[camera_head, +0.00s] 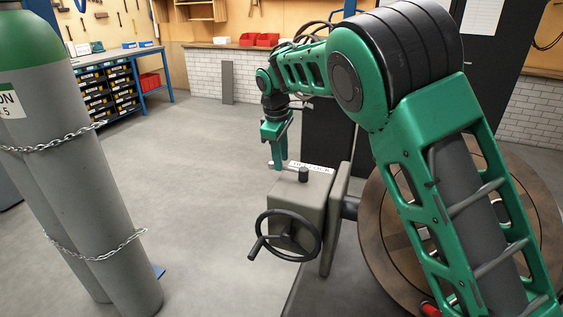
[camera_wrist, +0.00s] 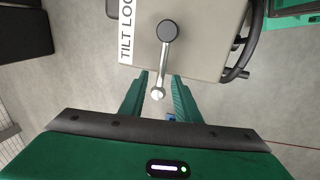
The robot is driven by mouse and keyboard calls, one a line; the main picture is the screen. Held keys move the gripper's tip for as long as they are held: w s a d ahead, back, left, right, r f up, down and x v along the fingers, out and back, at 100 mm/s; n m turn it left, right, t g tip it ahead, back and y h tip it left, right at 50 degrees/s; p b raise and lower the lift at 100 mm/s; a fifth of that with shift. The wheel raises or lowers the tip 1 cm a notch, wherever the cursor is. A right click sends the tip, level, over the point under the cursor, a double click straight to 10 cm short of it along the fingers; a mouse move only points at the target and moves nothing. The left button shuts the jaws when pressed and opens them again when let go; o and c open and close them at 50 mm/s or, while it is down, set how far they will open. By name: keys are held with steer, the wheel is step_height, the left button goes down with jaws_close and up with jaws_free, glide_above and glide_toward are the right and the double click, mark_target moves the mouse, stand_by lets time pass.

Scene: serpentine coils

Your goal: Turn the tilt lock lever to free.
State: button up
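The tilt lock lever (camera_wrist: 163,65) is a silver bar with a dark round hub and a pale ball end. It lies over the edge of a grey box (camera_wrist: 204,50) beside a white "TILT LOCK" label (camera_wrist: 126,28). My gripper (camera_wrist: 160,77) is open, with one green finger on each side of the lever's ball end. Gaps show on both sides, so neither finger appears to touch the bar.
A black handwheel (camera_head: 288,235) with a crank handle sticks out from the box's front. A large round brown table (camera_head: 380,235) stands right of it, partly behind my arm. Chained grey gas cylinders (camera_head: 75,180) stand at left. The floor between is clear.

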steer(key=shift+w+d+f, duration=0.1)
steer(key=shift+f, duration=0.6)
jaws_close()
